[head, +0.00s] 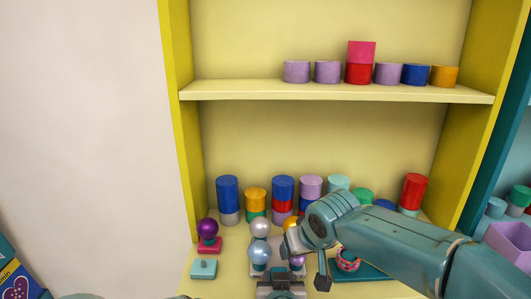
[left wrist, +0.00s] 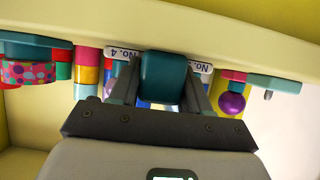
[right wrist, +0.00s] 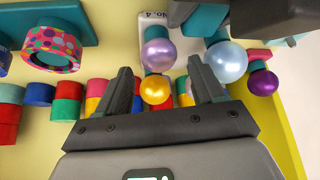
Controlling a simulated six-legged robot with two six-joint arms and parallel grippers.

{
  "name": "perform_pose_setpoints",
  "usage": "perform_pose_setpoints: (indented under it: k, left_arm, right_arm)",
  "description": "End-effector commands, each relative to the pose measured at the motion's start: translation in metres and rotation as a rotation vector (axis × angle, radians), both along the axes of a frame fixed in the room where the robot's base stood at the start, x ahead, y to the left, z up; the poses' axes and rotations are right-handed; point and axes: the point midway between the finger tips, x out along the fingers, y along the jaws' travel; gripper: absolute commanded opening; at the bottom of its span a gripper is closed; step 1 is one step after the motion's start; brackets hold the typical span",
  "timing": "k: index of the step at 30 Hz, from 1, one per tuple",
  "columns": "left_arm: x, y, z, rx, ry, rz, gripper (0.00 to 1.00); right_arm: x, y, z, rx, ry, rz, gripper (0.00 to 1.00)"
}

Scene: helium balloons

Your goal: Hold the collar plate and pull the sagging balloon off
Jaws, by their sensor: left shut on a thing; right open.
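My left gripper (left wrist: 160,85) is shut on a teal block (left wrist: 163,75), apparently part of the collar plate. In the head view my left gripper (head: 281,284) is low in the middle, below the balloons. My right gripper (right wrist: 160,70) is open, with a gold balloon (right wrist: 156,89) showing between its fingers; no contact is clear. A lilac balloon (right wrist: 159,54), a pale blue balloon (right wrist: 226,62) and a pearl white balloon (head: 260,228) are close by. In the head view my right arm partly hides the gold balloon (head: 291,223). I cannot tell which balloon sags.
A dark purple balloon (head: 207,227) stands on a pink base at left, near a small teal block (head: 203,268). Coloured cylinders (head: 283,190) line the shelf's back. A dotted pink ring (head: 347,260) sits on a teal plate (head: 365,272) right of my right gripper.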

Motion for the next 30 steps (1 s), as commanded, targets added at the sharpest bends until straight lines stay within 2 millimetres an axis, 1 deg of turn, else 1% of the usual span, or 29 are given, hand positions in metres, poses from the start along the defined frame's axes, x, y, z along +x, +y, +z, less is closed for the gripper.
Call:
perform_pose_setpoints:
  k: [1, 3, 9, 15, 27, 29, 30]
  left_arm:
    - [0.0, 0.0, 0.0, 0.0, 0.0, 0.0, 0.1]
    - [0.0, 0.0, 0.0, 0.0, 0.0, 0.0, 0.1]
    - [0.0, 0.0, 0.0, 0.0, 0.0, 0.0, 0.1]
    - [0.0, 0.0, 0.0, 0.0, 0.0, 0.0, 0.1]
    - [0.0, 0.0, 0.0, 0.0, 0.0, 0.0, 0.1]
    - [0.0, 0.0, 0.0, 0.0, 0.0, 0.0, 0.1]
    - [0.0, 0.0, 0.0, 0.0, 0.0, 0.0, 0.1]
  right_arm:
    - [0.004, 0.001, -0.007, -0.001, 0.003, 0.0, 0.68]
    - [0.008, 0.002, -0.015, -0.001, 0.002, 0.0, 0.68]
    - [0.018, 0.004, -0.031, -0.002, 0.001, -0.001, 0.68]
    - [0.021, 0.005, -0.036, 0.0, 0.0, -0.001, 0.68]
    - [0.021, 0.005, -0.035, 0.0, 0.0, -0.001, 0.68]
    - [0.021, 0.005, -0.035, 0.0, 0.0, -0.001, 0.6]
    - [0.021, 0.005, -0.035, 0.0, 0.0, -0.001, 0.54]
